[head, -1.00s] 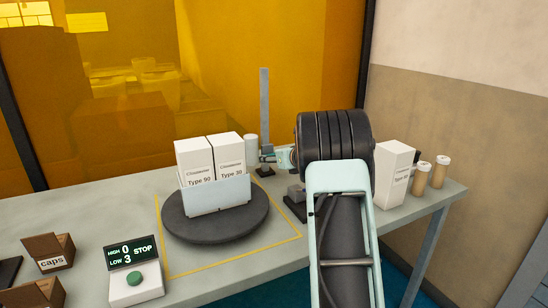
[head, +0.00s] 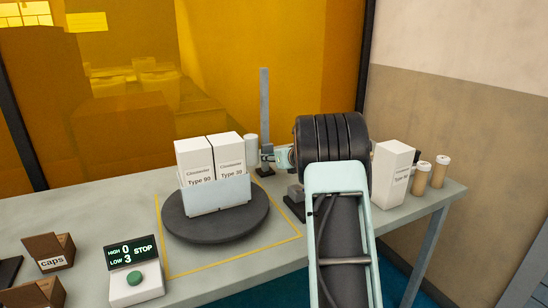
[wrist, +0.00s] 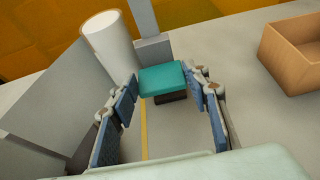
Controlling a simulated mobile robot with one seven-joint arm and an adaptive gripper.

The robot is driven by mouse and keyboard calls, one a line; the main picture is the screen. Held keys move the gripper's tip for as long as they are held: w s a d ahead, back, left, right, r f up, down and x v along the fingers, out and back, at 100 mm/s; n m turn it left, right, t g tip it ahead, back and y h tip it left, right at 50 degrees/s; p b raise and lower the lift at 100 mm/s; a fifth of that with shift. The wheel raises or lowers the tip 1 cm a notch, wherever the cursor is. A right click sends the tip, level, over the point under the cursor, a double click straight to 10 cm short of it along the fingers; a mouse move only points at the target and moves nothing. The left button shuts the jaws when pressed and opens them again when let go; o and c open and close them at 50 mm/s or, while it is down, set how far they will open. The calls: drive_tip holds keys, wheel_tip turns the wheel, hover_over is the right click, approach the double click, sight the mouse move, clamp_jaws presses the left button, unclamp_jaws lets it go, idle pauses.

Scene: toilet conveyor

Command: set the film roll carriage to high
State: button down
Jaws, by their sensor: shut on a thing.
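The film roll carriage is on the upright grey post (head: 265,100) behind the turntable. Its white roll (head: 251,150) sits on the left of the post, low on it, with much bare post above. In the wrist view the white roll (wrist: 108,42) stands left of the post, and the carriage's teal block (wrist: 162,78) lies between my fingertips. My gripper (head: 281,157) reaches in from the right in the head view. In the wrist view my gripper (wrist: 165,88) is shut on the teal block, a pad on either side. My arm hides part of the area right of the post.
A dark turntable (head: 215,228) bears white boxes (head: 196,158) in a holder, close left of the post. A counter box (head: 137,288) reads HIGH 0, LOW 3, STOP. A white box (head: 393,170) and two capped bottles (head: 440,172) stand at right.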

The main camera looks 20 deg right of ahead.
wheel_tip(320, 180, up, 9)
drive_tip(key=p, duration=0.5)
drive_tip(key=c, duration=1.1)
unclamp_jaws()
drive_tip(key=v, duration=1.2)
